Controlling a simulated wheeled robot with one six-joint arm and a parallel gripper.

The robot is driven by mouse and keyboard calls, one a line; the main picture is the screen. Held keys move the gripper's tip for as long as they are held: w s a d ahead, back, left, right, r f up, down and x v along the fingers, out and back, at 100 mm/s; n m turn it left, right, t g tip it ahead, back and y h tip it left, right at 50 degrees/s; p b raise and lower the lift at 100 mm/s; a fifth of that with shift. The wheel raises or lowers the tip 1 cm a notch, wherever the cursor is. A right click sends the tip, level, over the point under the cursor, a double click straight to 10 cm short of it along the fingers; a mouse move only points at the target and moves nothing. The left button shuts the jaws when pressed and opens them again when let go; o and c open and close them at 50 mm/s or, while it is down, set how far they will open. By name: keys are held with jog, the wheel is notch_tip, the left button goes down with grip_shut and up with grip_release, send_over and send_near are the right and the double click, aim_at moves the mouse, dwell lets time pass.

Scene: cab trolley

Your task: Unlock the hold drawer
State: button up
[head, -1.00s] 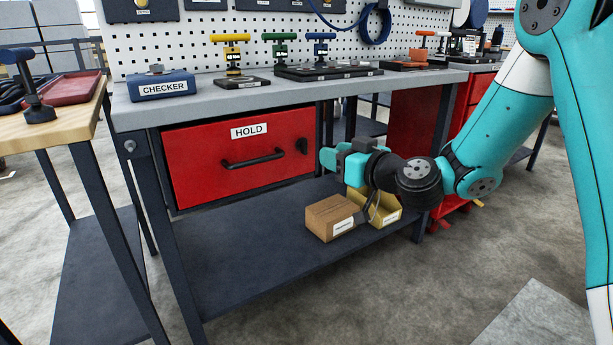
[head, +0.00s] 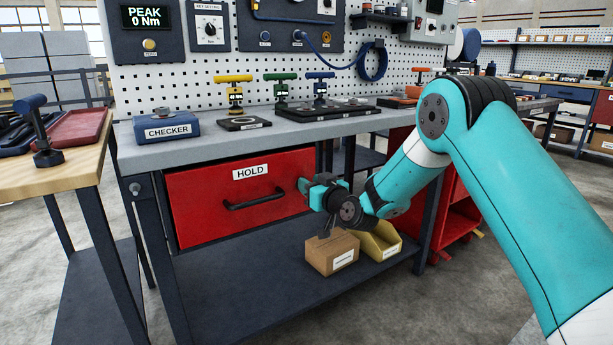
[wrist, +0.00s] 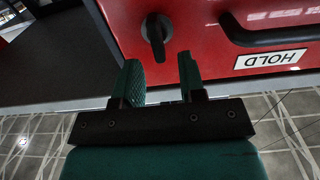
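The red hold drawer (head: 215,210) sits shut under the bench top, with a white HOLD label (head: 259,171) and a black bar handle (head: 256,201). In the wrist view the drawer front (wrist: 200,30) fills the top, with the black lock knob (wrist: 157,35) left of the handle (wrist: 265,38). My gripper (wrist: 162,82) is open, its two teal fingers apart and empty. The knob is just beyond the fingertips, roughly between them and apart from them. In the head view my gripper (head: 306,190) is at the drawer's right end and hides the knob.
A cardboard box (head: 331,252) and a yellow bin (head: 379,242) stand on the lower shelf (head: 230,290), below my wrist. The bench top (head: 220,138) holds a blue CHECKER box (head: 167,128) and several coloured tools. A wooden-topped table (head: 60,165) stands at the left.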

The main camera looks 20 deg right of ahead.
jog(key=shift+x, duration=1.35)
grip_shut()
